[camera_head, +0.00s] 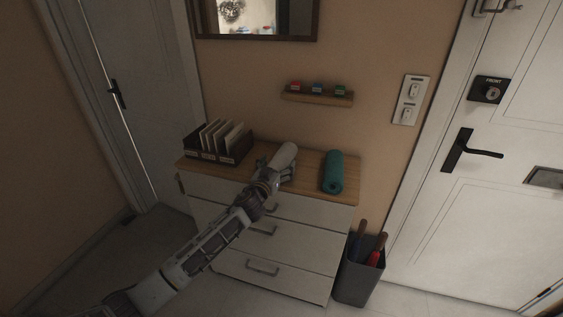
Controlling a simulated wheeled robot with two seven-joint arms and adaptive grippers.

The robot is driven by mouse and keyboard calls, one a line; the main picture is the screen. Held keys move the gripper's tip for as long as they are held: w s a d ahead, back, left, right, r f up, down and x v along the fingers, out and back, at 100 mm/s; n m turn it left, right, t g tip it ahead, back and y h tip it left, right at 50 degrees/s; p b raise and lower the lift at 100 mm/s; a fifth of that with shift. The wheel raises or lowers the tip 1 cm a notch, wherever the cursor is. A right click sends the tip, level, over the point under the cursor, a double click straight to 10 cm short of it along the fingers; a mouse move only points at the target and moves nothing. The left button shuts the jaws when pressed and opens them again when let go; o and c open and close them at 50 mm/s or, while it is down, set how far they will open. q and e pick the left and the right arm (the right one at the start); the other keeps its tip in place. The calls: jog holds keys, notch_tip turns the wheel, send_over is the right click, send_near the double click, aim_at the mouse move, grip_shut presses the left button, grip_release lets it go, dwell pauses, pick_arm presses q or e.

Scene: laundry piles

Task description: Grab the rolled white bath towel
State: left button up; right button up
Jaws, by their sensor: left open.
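The rolled white bath towel (284,154) lies on the wooden top of the dresser (312,194), between the file box and a teal roll. My left arm reaches up from the lower left, and my left gripper (275,171) is at the towel's near end. The gripper is open, with its fingers close around or beside the towel. I cannot tell whether they touch it. The gripper hides the near end of the towel. My right gripper is not in view.
A teal roll (333,172) lies to the right on the dresser top. A dark file box (217,143) stands at its left end. A small shelf (316,98) hangs above. A grey bin (358,276) with umbrellas stands right of the dresser. Doors flank both sides.

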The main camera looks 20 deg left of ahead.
pick_arm(q)
jog(key=c, duration=1.3)
jog(key=shift+r, duration=0.1)
jog(key=shift+r, duration=0.7)
notch_tip(320, 180, up, 8)
jog(key=shift+f+p, duration=0.15)
jog(key=shift+p, duration=0.65)
jog(key=shift+r, duration=0.45)
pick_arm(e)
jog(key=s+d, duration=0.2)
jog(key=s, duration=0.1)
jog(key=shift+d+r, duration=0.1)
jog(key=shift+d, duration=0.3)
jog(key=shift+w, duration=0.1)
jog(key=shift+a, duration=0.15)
